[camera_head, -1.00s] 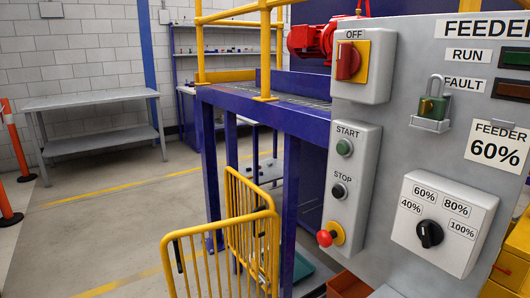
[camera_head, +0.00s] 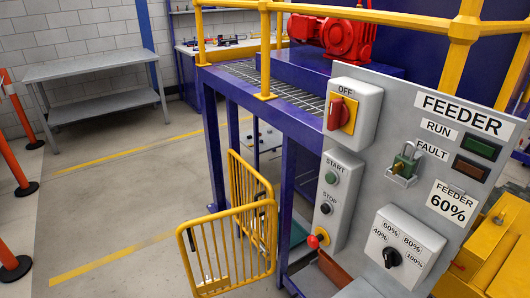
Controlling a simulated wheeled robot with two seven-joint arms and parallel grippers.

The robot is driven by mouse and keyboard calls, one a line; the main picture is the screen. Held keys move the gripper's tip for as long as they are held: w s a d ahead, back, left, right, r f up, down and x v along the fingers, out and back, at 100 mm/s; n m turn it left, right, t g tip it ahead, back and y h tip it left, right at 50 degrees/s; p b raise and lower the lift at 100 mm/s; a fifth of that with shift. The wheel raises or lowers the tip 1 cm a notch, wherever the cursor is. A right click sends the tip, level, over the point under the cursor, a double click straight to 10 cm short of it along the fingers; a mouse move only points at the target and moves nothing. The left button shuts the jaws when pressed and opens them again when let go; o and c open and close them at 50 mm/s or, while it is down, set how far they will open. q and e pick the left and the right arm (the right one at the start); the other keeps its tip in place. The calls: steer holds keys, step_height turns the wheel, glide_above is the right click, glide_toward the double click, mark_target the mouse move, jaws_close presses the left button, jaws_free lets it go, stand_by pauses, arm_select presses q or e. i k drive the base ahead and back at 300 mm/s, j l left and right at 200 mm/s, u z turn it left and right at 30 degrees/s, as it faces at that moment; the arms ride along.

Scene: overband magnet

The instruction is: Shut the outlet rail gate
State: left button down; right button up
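A yellow barred rail gate (camera_head: 223,250) stands low in the middle of the head view, swung out to the left over the floor. A yellow barred rail section (camera_head: 247,180) stands behind it, beside the blue frame. A dark latch or handle (camera_head: 191,240) shows at the gate's left end. The gate stands at an angle to the rail section and looks open; its hinge is partly hidden by overlapping bars. Neither of my grippers is in view.
The grey feeder panel (camera_head: 360,200) with its switches fills the right side. A blue steel frame (camera_head: 215,150) stands behind the gate. A grey bench (camera_head: 90,70) and orange posts (camera_head: 12,140) are at the left. The floor (camera_head: 120,210) left of the gate is clear.

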mark_target(211, 286)
steer(key=i+j+z, duration=0.2)
steer(key=j+z, duration=0.15)
steer(key=j, duration=0.25)
steer(key=i+j+z, duration=0.15)
steer(key=j+z, duration=0.2)
steer(key=j, duration=0.3)
steer(key=j+z, duration=0.35)
steer(key=j, duration=0.3)
steer(key=i+j+z, duration=0.15)
steer(key=j+z, duration=0.2)
steer(key=j, duration=0.35)
steer(key=j+z, duration=0.35)
steer(key=j, duration=0.35)
steer(key=j+z, duration=0.35)
steer(key=j, duration=0.4)
steer(key=j+z, duration=0.4)
steer(key=j, duration=0.2)
steer(key=j+z, duration=0.35)
steer(key=j, duration=0.3)
steer(key=k+z, duration=0.2)
steer(key=k, duration=0.65)
